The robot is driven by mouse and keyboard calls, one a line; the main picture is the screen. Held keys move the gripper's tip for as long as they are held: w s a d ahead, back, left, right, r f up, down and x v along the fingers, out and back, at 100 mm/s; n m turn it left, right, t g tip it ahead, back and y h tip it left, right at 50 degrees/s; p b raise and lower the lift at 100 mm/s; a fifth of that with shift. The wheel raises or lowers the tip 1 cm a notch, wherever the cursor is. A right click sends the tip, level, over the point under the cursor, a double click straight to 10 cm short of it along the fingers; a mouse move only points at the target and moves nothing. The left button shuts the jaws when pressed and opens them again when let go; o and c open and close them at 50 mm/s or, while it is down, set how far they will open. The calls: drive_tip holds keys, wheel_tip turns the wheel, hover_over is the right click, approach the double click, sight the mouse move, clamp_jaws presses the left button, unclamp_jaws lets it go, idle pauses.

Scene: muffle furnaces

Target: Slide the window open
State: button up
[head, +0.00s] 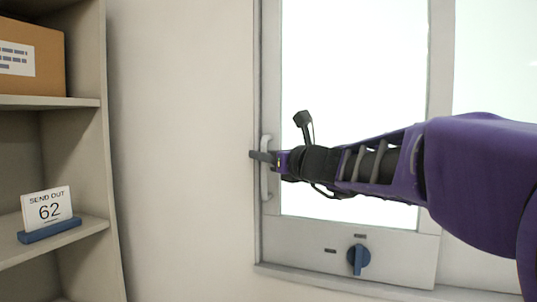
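The window pane (350,70) is bright white in a light grey frame, with a second pane (495,60) to its right. A pale vertical bar handle (265,185) stands on the frame's left side. My gripper (262,156) reaches in from the right, and its dark fingers cross the middle of the handle. The fingers overlap in this view, so I cannot tell whether they are closed on the handle or around it with a gap. My purple arm covers part of the pane and the right frame bar.
A blue knob (358,259) sits on the panel below the pane, between small dark labels. A shelf unit (85,98) at the left holds a cardboard box (45,50) and a "SEND OUT 62" card (47,207) in a blue stand. Bare wall lies between shelf and window.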

clamp_jaws()
drive_tip(key=shift+r, duration=0.1)
idle(1.4)
